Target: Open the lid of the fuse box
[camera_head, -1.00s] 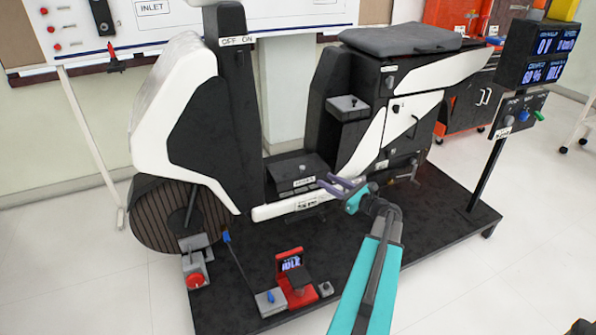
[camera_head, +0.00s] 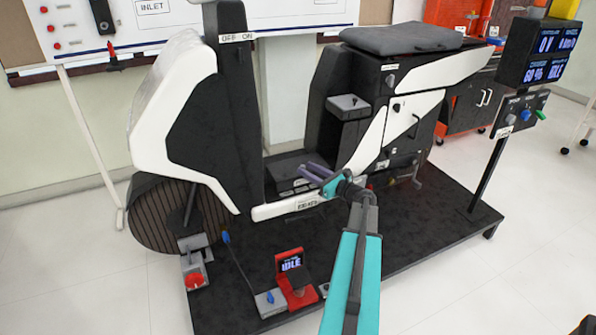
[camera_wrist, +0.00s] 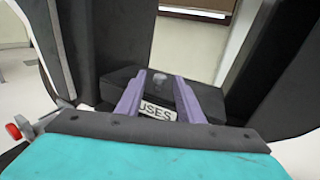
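The fuse box (camera_wrist: 205,98) is a low black box with a white label, partly hidden, reading "USES" in the wrist view. A small grey knob (camera_wrist: 160,81) stands on its lid, which looks shut. In the head view the fuse box (camera_head: 284,166) sits on the rig's step, partly covered by my gripper (camera_head: 306,168). In the wrist view, the two purple fingers of my gripper (camera_wrist: 160,76) are apart, one each side of the knob and label. Nothing is held. Whether the fingers touch the knob cannot be told.
The white and black front panel (camera_head: 190,130) rises left of the box. The seat body (camera_head: 370,110) rises at its right. A red-framed display (camera_head: 292,270) and a blue-tipped lever (camera_head: 228,240) stand on the black platform (camera_head: 400,250) in front.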

